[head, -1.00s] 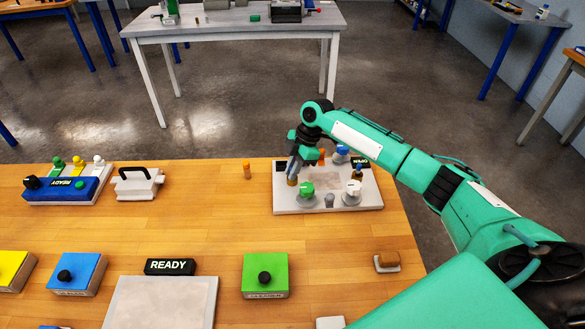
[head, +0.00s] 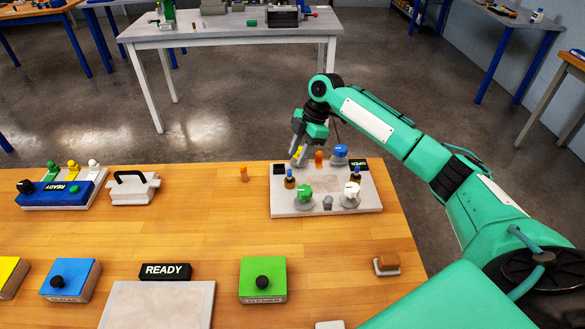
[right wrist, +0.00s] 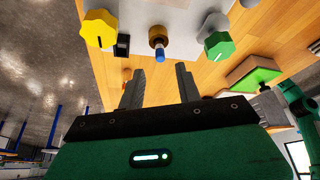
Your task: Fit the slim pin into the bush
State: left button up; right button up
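A brass bush (head: 290,184) stands upright at the left side of the pale panel, with a slim blue-tipped piece (head: 289,172), seemingly the pin, standing in its top. In the right wrist view the brass bush (right wrist: 158,34) and blue tip (right wrist: 160,55) are in line; how deep the piece sits I cannot tell. A similar brass piece with a dark blue top (head: 355,174) stands at the panel's right. My right gripper (head: 297,146) is above the panel's back left, near the yellow knob. Its fingers (right wrist: 159,82) are apart and empty. My left gripper is out of view.
The panel (head: 330,209) also bears green (head: 305,191), white (head: 351,188), blue (head: 340,150) and yellow (right wrist: 99,28) knobs and an orange peg (head: 319,157). Another orange peg (head: 244,173) stands on the wooden table.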

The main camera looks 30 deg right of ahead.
jog(key=shift+v, duration=2.4)
